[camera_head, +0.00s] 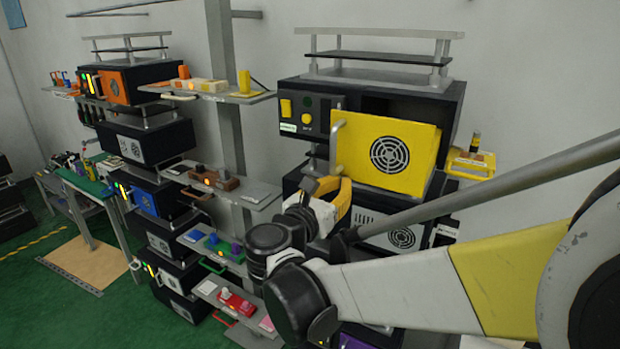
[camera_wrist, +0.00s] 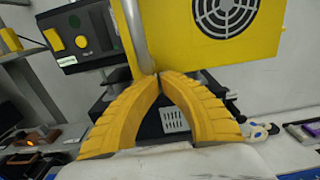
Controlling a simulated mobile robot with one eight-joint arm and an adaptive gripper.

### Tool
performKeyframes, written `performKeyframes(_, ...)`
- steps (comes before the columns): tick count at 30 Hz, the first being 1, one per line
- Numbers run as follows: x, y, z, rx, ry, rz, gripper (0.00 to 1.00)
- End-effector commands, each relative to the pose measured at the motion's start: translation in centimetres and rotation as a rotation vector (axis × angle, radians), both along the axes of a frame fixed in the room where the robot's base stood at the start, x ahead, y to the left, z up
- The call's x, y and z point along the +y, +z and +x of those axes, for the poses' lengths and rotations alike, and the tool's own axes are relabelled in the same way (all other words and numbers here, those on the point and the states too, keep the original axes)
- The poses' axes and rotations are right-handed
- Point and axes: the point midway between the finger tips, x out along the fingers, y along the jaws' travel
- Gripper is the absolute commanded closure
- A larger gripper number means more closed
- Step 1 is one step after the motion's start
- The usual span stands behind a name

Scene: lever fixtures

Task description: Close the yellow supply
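The yellow supply is a black cabinet (camera_head: 318,93) with a yellow door (camera_head: 420,133) that carries a round fan grille. The door stands out from the front, and a dark opening shows above and behind it. A grey bar handle (camera_head: 338,140) runs along the door's left edge. In the wrist view the door (camera_wrist: 180,42) and handle (camera_wrist: 134,35) fill the upper part. My gripper (camera_head: 338,181) is just below the handle. Its yellow fingers meet at the tips (camera_wrist: 160,76), beside the handle's lower end. I cannot tell whether they touch it, and nothing shows between them.
Yellow knobs (camera_head: 286,108) are on the cabinet's left panel. A small shelf (camera_head: 470,165) with yellow parts juts out at the right. Another fan-grilled unit (camera_head: 403,238) sits below. Shelves of coloured devices (camera_head: 215,184) stand to the left.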

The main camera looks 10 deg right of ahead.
Motion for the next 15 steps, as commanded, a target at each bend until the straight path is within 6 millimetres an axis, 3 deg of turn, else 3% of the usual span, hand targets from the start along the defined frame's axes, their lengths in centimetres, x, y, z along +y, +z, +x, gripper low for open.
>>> performKeyframes(15,-0.70,-0.11,0.84,0.000,-0.002,0.000,1.00)
